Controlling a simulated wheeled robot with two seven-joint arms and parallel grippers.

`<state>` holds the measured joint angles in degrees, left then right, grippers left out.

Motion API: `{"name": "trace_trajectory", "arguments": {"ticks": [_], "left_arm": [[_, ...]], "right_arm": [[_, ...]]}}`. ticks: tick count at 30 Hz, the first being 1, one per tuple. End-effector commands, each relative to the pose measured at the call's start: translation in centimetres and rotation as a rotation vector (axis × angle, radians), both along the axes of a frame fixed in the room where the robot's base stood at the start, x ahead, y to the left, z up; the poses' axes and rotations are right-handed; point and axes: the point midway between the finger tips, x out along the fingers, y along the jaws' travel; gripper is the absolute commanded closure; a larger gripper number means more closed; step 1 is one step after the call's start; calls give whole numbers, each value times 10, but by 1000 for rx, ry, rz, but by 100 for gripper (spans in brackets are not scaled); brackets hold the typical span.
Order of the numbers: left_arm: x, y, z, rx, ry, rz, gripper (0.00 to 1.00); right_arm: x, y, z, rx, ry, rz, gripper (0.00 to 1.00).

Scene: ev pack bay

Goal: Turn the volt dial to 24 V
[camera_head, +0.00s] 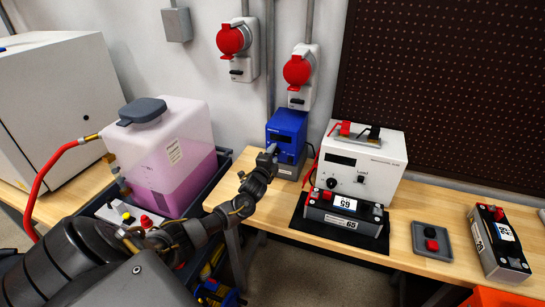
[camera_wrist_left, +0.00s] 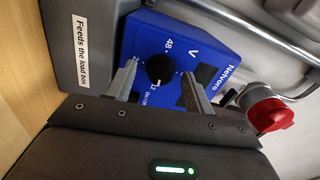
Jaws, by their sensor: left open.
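The blue supply box (camera_head: 287,135) stands on the bench against the wall. In the left wrist view its face shows the black volt dial (camera_wrist_left: 160,69), with 48 and 12 printed around it and another mark partly hidden by a finger. A white line on the dial points toward the 12. My left gripper (camera_wrist_left: 159,74) is open, with one finger on each side of the dial; I cannot tell whether either touches it. In the head view my left gripper (camera_head: 268,155) is at the front of the blue box, covering part of it. My right gripper is not in view.
A white load box (camera_head: 385,155) stands right of the blue box, with a battery (camera_head: 344,214) in front. A grey tray (camera_head: 433,254) and another battery (camera_head: 498,242) are further right. A pink-filled tank (camera_head: 160,155) stands left. Red sockets (camera_head: 298,70) are above.

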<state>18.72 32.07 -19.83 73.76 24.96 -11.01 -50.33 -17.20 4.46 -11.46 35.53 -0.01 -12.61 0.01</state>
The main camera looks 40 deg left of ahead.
Motion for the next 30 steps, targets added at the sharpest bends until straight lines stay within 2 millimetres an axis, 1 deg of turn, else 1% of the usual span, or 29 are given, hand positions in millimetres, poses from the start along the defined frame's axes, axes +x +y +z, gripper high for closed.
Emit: {"name": "trace_trajectory", "arguments": {"ticks": [4, 7, 11, 18, 21, 25, 30], "left_arm": [[-2, -1, 0, 0, 0, 0, 47], [-9, -3, -1, 1, 0, -2, 47], [-28, -10, -2, 0, 1, -3, 47], [-72, -26, -2, 0, 1, -3, 47], [-87, -30, -2, -1, 0, -2, 47], [-98, -34, -1, 0, 0, 0, 47], [-103, -35, 0, 0, 0, 1, 47]], "right_arm": [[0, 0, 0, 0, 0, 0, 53], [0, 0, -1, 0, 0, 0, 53], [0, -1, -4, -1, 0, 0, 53], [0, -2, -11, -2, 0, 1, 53], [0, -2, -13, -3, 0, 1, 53], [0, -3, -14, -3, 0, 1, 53], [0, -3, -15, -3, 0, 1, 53]]}}
